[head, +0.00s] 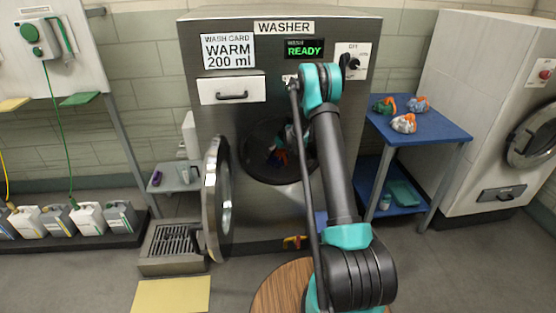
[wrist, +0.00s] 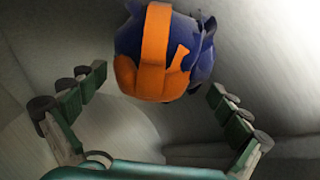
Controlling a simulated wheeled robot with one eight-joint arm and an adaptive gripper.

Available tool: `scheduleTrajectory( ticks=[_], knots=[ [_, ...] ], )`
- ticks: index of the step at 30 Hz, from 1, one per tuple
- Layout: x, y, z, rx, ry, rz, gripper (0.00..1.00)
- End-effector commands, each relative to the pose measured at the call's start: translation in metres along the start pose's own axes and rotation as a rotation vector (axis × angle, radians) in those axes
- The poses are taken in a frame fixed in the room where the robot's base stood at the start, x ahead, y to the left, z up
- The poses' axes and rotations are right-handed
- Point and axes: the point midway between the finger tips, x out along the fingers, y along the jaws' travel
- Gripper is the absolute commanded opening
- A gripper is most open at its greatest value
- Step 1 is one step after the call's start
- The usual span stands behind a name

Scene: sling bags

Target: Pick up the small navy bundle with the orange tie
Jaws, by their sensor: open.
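The navy bundle (wrist: 200,65) with its broad orange tie (wrist: 152,50) shows large at the top middle of the wrist view, against pale grey curved walls. My gripper (wrist: 155,88) is open, with one green-and-grey finger on each side below the bundle. The fingertips look apart from the bundle, and nothing is held. In the head view my arm reaches to the washer's dark round opening (head: 262,160). Small blue and orange patches show inside it, partly hidden by my arm; I cannot make out the bundle's outline there.
The washer door (head: 217,200) stands open left of the opening. A blue table (head: 445,131) at the right holds other orange-tied bundles: green (head: 384,106), blue-grey (head: 419,106) and whitish (head: 403,124). A small shelf (head: 176,179) stands at the left. A yellow mat (head: 170,296) lies in front.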

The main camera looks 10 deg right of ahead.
Motion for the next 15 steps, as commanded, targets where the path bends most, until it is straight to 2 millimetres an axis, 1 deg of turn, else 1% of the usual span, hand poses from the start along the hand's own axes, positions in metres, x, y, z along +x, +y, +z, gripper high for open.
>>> scheduleTrajectory(
  ticks=[3,4,15],
  knots=[
    [-0.0001,-0.0001,0.0001,0.0,0.0,0.0,1.0],
    [-0.0001,-0.0001,0.0001,0.0,0.0,0.0,0.97],
    [0.0,-0.0006,0.0003,0.0,0.0,-0.001,0.52]
  ],
)
